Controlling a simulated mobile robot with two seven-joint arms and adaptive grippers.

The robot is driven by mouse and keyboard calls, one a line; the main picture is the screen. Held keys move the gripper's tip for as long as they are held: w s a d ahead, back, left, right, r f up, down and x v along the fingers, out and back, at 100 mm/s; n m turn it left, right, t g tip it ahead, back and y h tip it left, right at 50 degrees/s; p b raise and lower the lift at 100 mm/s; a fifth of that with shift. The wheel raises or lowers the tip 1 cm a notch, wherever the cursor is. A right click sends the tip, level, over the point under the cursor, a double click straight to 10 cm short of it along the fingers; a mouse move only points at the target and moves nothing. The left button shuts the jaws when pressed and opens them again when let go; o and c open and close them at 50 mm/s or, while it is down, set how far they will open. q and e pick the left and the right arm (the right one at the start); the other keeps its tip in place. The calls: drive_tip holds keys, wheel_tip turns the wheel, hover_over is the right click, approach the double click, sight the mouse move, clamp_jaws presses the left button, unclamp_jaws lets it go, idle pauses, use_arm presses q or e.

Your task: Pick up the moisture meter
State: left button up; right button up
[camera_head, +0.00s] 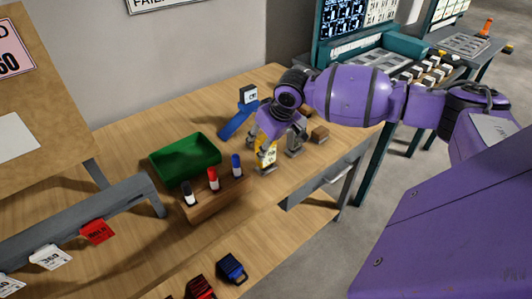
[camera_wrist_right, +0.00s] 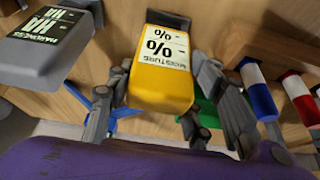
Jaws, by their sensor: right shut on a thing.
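The moisture meter (camera_wrist_right: 165,75) is a yellow block with a white label reading "MOISTURE" and percent signs. It also shows in the head view (camera_head: 266,153), partly hidden by my right gripper. My right gripper (camera_wrist_right: 149,120) is shut on the meter, with one finger on each side of it. In the head view my right gripper (camera_head: 275,140) is over the wooden bench (camera_head: 130,133). I cannot tell whether the meter touches the bench. My left gripper is not in view.
A grey hardness meter (camera_wrist_right: 40,48) stands close beside the gripper. A wooden block (camera_head: 213,200) holding black, red and blue markers and a green tray (camera_head: 184,157) are to the left. A blue stand with a small display (camera_head: 249,95) is behind.

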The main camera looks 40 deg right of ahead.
drive_tip(key=shift+r, duration=0.15)
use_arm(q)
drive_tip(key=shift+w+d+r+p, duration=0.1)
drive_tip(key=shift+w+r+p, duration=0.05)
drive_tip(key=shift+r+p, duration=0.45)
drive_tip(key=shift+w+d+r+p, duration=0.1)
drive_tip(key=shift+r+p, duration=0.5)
use_arm(e)
drive_tip(key=s+a+r, duration=0.5)
drive_tip(key=s+r, duration=0.7)
drive_tip(key=s, duration=0.1)
drive_tip(key=shift+a+r, duration=0.2)
drive_tip(key=shift+r, duration=0.15)
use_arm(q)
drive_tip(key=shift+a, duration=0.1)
